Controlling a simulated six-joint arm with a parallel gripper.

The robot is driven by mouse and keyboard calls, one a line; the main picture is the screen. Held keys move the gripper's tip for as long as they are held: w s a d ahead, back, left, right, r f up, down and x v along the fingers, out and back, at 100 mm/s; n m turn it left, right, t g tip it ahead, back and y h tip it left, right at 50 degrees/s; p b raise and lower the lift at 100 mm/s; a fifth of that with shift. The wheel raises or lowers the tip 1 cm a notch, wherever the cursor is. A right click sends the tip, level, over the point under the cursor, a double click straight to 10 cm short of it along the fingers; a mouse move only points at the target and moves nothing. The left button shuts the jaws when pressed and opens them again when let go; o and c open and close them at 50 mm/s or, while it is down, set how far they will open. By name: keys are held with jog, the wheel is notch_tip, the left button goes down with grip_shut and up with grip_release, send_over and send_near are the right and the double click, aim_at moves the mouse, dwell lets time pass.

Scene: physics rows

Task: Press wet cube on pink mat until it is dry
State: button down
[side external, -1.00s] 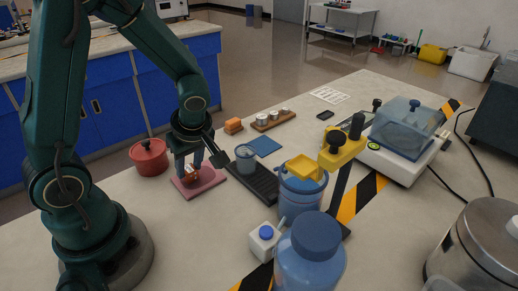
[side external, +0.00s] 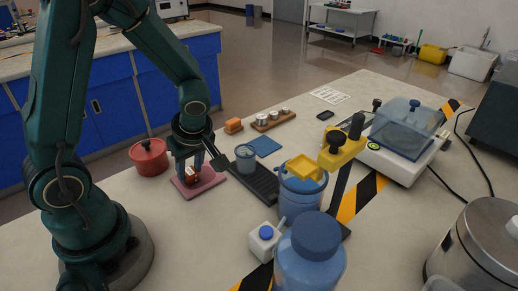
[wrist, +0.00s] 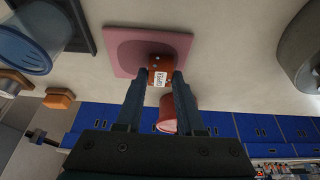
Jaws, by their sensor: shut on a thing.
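A copper-coloured cube (wrist: 158,70) with a white printed label is between the fingers of my gripper (wrist: 160,78), which is shut on it. In the side external view the cube (side external: 193,178) is partly hidden by the fingers, low over the pink mat (side external: 208,186). The mat also shows in the wrist view (wrist: 118,48), with the cube over its near edge. I cannot tell for sure whether the cube's underside touches the mat. Whether its faces are wet is too small to see.
A red pot (side external: 149,157) stands close behind the mat on the left. A blue pad (side external: 264,145) lies behind. Bare table lies in front of the mat.

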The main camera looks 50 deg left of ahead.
aim_at(190, 173)
dwell(0.5)
jog(key=shift+w+r, duration=0.35)
jog(key=shift+r, duration=0.35)
jog(key=shift+f, duration=0.8)
dwell(1.2)
jog(key=shift+r, duration=0.1)
jog(key=shift+s+r, duration=0.35)
jog(key=shift+r, duration=0.3)
jog(key=shift+r, duration=2.5)
